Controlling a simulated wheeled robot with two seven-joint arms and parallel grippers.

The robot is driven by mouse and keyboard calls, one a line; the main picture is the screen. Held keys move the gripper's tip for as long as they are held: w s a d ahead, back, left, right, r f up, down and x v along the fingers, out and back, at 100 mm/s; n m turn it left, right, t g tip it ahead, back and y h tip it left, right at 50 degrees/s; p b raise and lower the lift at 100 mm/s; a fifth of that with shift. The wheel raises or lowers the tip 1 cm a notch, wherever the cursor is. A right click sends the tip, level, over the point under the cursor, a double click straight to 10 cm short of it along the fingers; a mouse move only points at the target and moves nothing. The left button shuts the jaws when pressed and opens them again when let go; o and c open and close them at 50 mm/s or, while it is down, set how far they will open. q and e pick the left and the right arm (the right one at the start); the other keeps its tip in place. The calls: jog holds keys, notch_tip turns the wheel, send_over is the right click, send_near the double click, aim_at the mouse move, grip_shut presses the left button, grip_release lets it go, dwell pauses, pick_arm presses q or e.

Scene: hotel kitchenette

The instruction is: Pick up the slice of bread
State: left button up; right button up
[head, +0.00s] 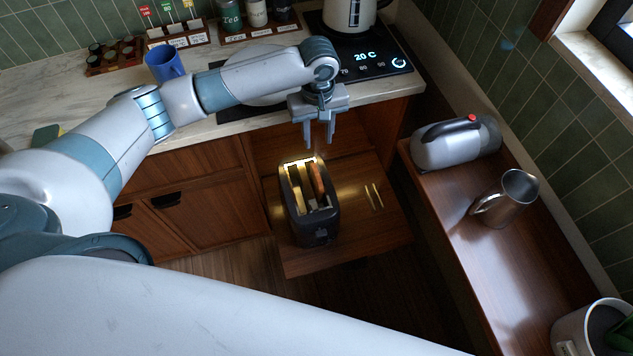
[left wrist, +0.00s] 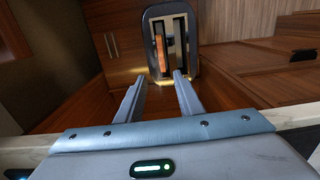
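A dark toaster (head: 312,228) stands on a pulled-out wooden shelf (head: 355,235) below the counter. A brown slice of bread (head: 317,180) sits upright in its right-hand slot in the head view, its top edge showing; the other slot looks empty. In the left wrist view the toaster (left wrist: 193,64) is ahead of the fingers, with the bread (left wrist: 160,52) in the left-hand slot. My left gripper (head: 319,140) is open and empty, pointing down above the toaster's far end, apart from the bread. Its two spread fingers show in the left wrist view (left wrist: 159,82). My right gripper is not visible.
The counter holds a blue mug (head: 164,65), spice racks and a cooktop (head: 370,65) with a kettle. A wooden ledge at the right holds a grey kettle (head: 455,145), a metal pitcher (head: 507,200) and a pot (head: 595,330). Two thin pale strips (head: 374,196) lie beside the toaster.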

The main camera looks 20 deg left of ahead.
pick_arm(q)
jog(key=p, duration=0.2)
send_over(317, 174)
jog(key=f, duration=1)
jog(key=shift+w+f, duration=0.25)
jog(key=shift+w, duration=0.05)
jog(key=shift+s+f+p, duration=0.15)
jog(key=shift+f+p, duration=0.15)
jog(key=shift+f, duration=0.2)
jog(key=f+p, duration=0.1)
jog(key=f, duration=0.2)
jog(key=shift+s, duration=0.2)
jog(key=shift+f, duration=0.6)
grip_shut()
